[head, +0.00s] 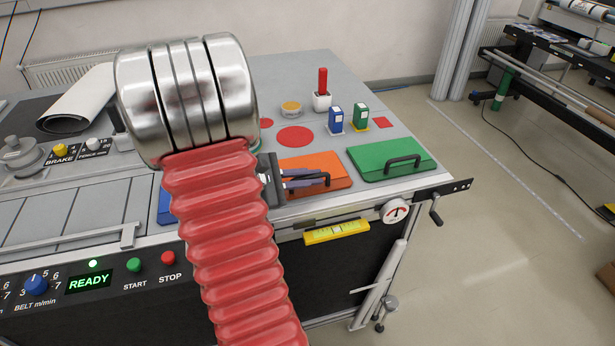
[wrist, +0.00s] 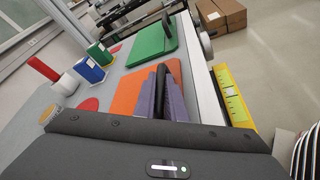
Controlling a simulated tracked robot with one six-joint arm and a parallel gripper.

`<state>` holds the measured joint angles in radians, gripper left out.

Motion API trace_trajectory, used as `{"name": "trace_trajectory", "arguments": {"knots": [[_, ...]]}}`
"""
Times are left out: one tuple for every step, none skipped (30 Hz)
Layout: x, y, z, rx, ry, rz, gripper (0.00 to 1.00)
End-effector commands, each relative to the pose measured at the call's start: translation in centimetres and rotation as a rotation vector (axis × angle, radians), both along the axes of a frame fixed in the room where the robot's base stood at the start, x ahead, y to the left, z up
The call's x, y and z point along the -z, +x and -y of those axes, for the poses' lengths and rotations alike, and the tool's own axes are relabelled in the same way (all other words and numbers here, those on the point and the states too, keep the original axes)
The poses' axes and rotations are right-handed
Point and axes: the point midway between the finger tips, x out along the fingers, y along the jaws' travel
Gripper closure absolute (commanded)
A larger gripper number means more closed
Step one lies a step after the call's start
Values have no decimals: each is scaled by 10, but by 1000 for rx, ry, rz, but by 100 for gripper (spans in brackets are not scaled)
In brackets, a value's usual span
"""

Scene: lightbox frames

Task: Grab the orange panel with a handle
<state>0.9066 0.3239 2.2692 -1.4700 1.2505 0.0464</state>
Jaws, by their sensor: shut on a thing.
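The orange panel (head: 325,160) lies flat on the grey worktop near its front edge, left of the green panel. It also shows in the wrist view (wrist: 126,97), partly hidden by my gripper. Its black handle (head: 326,180) stands up from the panel at the front. My gripper (head: 312,179) reaches in from the left, low over the panel. In the wrist view, the two purple-grey fingers (wrist: 161,90) are shut on the black handle, one on each side. The panel appears to rest on the worktop.
A green panel (head: 375,158) with its own black handle lies close on the right. A blue block (head: 336,118), a green block (head: 361,116) and a white holder with a red stick (head: 321,100) stand behind. A yellow level (head: 337,232) sits on the front side below.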

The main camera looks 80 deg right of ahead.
Motion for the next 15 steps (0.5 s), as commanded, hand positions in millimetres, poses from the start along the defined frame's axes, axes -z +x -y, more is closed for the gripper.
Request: {"name": "trace_trajectory", "arguments": {"knots": [[-2,0,0,1,-2,1,100],[-3,0,0,0,-2,0,100],[-5,0,0,1,-3,1,100],[-7,0,0,1,-3,1,100],[-10,0,0,1,-4,2,100],[-14,0,0,1,-4,2,100],[-17,0,0,1,-4,2,100],[-20,0,0,1,-6,3,100],[-25,0,0,1,-5,2,100],[-30,0,0,0,-6,3,100],[-34,0,1,0,-6,2,100],[-41,0,1,0,-6,2,100],[-46,0,0,1,-6,3,100],[-50,0,0,1,-6,3,100],[-57,0,0,1,-6,3,100]]}}
